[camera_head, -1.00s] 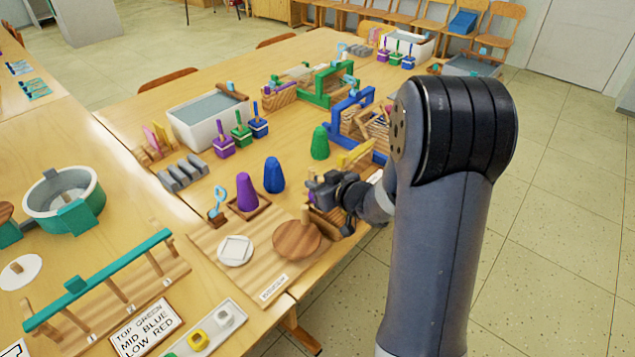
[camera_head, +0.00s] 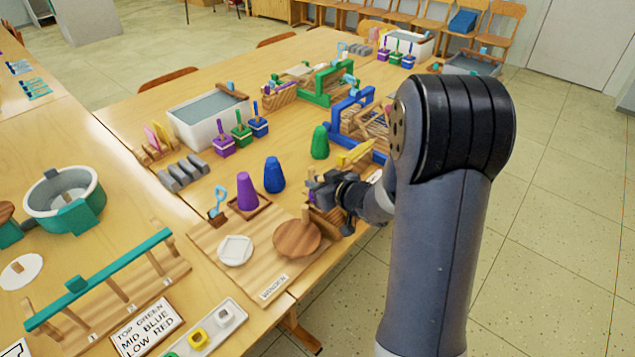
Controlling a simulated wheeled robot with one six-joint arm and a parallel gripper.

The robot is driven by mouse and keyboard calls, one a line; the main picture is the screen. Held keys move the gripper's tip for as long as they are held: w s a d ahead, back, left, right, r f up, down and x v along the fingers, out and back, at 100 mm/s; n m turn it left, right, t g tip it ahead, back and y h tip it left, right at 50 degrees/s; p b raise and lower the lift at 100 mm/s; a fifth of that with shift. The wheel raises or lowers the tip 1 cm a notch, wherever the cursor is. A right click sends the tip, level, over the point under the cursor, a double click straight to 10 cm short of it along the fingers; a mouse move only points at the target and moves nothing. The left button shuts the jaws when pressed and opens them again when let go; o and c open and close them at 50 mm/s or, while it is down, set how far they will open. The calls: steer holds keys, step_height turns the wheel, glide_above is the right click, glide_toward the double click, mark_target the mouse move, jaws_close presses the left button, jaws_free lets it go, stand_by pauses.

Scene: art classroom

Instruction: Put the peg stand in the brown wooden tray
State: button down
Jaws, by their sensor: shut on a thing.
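My gripper (camera_head: 316,188) is low over the right edge of the near table, beside the round brown board. It is shut on a brown wooden piece (camera_head: 326,217), mostly hidden by the fingers; I cannot tell its full shape or whether it touches the table. A short upright wooden peg (camera_head: 305,214) shows just left of it, behind the round brown board (camera_head: 298,240); I cannot tell whether it belongs to the held piece. A small brown wooden tray (camera_head: 264,205) lies left of my gripper, with a purple cone (camera_head: 247,190) at it.
A blue cone (camera_head: 274,175) and a green cone (camera_head: 319,142) stand behind. A white dish (camera_head: 235,250) lies on the striped wooden board (camera_head: 213,243). A blue frame (camera_head: 348,117) and a yellow piece (camera_head: 356,154) are close behind my gripper.

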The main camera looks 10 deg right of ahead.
steer(key=shift+f, duration=0.1)
steer(key=shift+f+b, duration=0.95)
steer(key=shift+f, duration=0.15)
steer(key=shift+f+b, duration=0.55)
steer(key=shift+f, duration=0.35)
stand_by(1.3)
steer(key=c, duration=1.3)
jaws_free()
steer(key=shift+o, duration=0.2)
steer(key=shift+s, duration=0.1)
steer(key=p+v, duration=0.1)
steer(key=v, duration=0.9)
steer(key=shift+s+r+p, duration=0.15)
steer(key=shift+s+p, duration=0.15)
steer(key=shift+p, duration=0.1)
steer(key=shift+w+d, duration=0.1)
steer(key=shift+w, duration=0.05)
